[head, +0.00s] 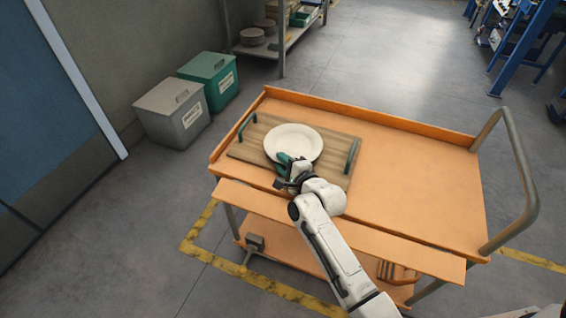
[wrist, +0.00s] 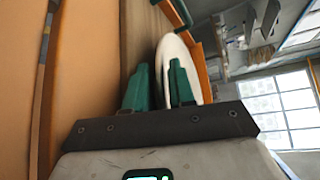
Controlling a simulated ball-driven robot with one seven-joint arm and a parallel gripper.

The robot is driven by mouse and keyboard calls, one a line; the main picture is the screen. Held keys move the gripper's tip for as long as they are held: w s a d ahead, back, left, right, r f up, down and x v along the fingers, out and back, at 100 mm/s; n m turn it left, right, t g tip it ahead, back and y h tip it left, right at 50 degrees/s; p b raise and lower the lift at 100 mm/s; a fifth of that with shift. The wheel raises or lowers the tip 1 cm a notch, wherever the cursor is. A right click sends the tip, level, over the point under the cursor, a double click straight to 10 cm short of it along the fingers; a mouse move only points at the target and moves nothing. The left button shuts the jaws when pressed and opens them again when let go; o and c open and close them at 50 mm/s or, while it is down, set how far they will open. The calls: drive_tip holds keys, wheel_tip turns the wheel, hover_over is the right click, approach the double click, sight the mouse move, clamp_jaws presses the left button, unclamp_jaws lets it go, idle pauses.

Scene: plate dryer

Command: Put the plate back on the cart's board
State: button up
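The white round plate (head: 294,142) lies on the wooden board (head: 334,178) with green handles, on the orange cart (head: 420,190). It looks flat in the head view. My gripper (head: 285,163) is at the plate's near edge, low over the board. In the wrist view its two green fingers (wrist: 159,80) stand apart with a gap between them. The plate (wrist: 196,85) shows beyond them, partly hidden by the right finger. The board (wrist: 140,40) shows to the left of the plate. Whether the fingers touch the rim is hidden.
The cart top right of the board is bare. A metal push handle (head: 520,170) rises at the cart's right end. A grey bin (head: 172,112) and a green bin (head: 210,80) stand on the floor at left, with a shelf (head: 281,42) behind.

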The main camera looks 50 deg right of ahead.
drive_tip(key=v, duration=1.2)
drive_tip(key=shift+f, duration=0.1)
drive_tip(key=a+f+n+y, duration=0.1)
drive_tip(key=a+n, duration=0.1)
drive_tip(key=s+a+f+n+g+y, duration=0.1)
drive_tip(key=n, duration=0.1)
drive_tip(key=a+n+g+y, duration=0.1)
drive_tip(key=a+n, duration=0.1)
drive_tip(key=shift+s+a+f, duration=0.25)
drive_tip(key=shift+a+f, duration=0.1)
drive_tip(key=shift+f, duration=0.05)
drive_tip(key=s+a+f+n+g, duration=0.1)
drive_tip(key=s+a+n+g, duration=0.1)
drive_tip(key=s+n+g, duration=0.2)
drive_tip(key=s+a+f+n+g, duration=0.1)
drive_tip(key=s+a+n+g, duration=0.2)
drive_tip(key=s+n, duration=0.5)
drive_tip(key=s+a+f+n+g+y, duration=0.1)
drive_tip(key=s+a+n+g, duration=0.1)
drive_tip(key=s+n+g, duration=0.2)
drive_tip(key=shift+s+a+n+g, duration=0.2)
drive_tip(key=shift+s+n+g, duration=0.1)
drive_tip(key=shift+s+n, duration=0.85)
